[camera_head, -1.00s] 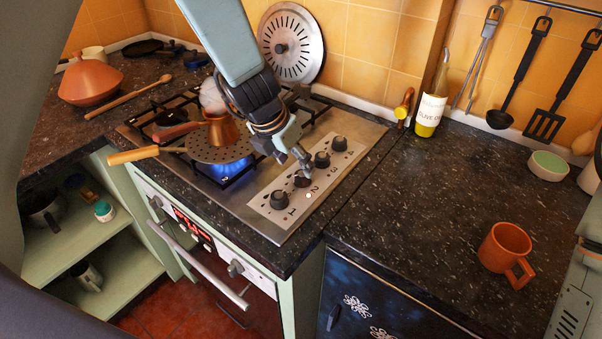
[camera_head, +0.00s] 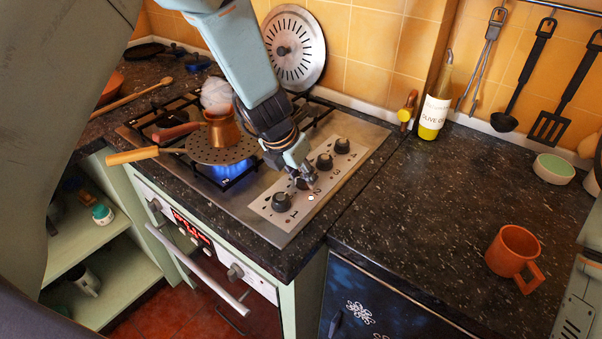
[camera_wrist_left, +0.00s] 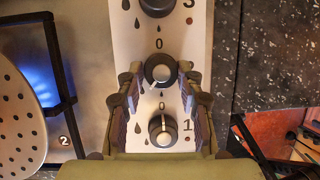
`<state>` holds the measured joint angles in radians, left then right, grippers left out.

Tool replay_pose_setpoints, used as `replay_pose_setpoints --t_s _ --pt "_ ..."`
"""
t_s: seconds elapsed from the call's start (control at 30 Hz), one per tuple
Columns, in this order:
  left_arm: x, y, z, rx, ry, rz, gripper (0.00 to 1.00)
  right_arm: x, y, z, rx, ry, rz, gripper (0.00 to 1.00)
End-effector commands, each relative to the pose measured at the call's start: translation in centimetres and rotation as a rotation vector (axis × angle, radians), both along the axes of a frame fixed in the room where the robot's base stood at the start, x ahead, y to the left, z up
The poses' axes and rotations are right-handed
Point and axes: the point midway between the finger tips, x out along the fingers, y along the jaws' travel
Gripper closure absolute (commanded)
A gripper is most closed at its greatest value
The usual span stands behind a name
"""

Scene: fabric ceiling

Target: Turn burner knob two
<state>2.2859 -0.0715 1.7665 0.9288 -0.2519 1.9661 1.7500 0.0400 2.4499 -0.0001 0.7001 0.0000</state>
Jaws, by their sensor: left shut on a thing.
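Burner knob two (camera_wrist_left: 160,72) is a round black knob with a pale pointer on the white control strip (camera_wrist_left: 205,20). My left gripper (camera_wrist_left: 159,78) is shut on it, one finger on each side. In the head view, the left gripper (camera_head: 304,180) reaches down to the strip and hides most of this knob. The pointer looks tilted from the vertical in the left wrist view. Knob one (camera_wrist_left: 162,130) lies just below, between the fingers' bases, untouched as far as I can see. My right gripper is out of view.
A perforated disc (camera_head: 215,150) carries a copper pot (camera_head: 222,128) over a blue flame (camera_head: 229,170). Knobs three (camera_head: 324,162) and four (camera_head: 342,146) stand beside my fingers. An orange mug (camera_head: 512,253) and an oil bottle (camera_head: 432,110) stand right on mostly clear counter.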

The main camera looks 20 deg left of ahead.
Motion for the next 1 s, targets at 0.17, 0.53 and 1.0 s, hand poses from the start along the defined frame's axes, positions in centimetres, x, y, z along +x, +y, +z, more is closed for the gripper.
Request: replay_pose_setpoints --t_s 0.17,0.53,1.0 --pt "0.1 0.1 0.1 0.002 -0.003 0.001 0.83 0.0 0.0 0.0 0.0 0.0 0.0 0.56" --pt "0.2 0.1 0.2 0.001 -0.005 -0.013 0.97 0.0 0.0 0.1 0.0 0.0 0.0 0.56" --pt "0.4 0.3 0.5 -0.001 -0.007 -0.305 0.97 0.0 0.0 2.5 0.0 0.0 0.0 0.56"
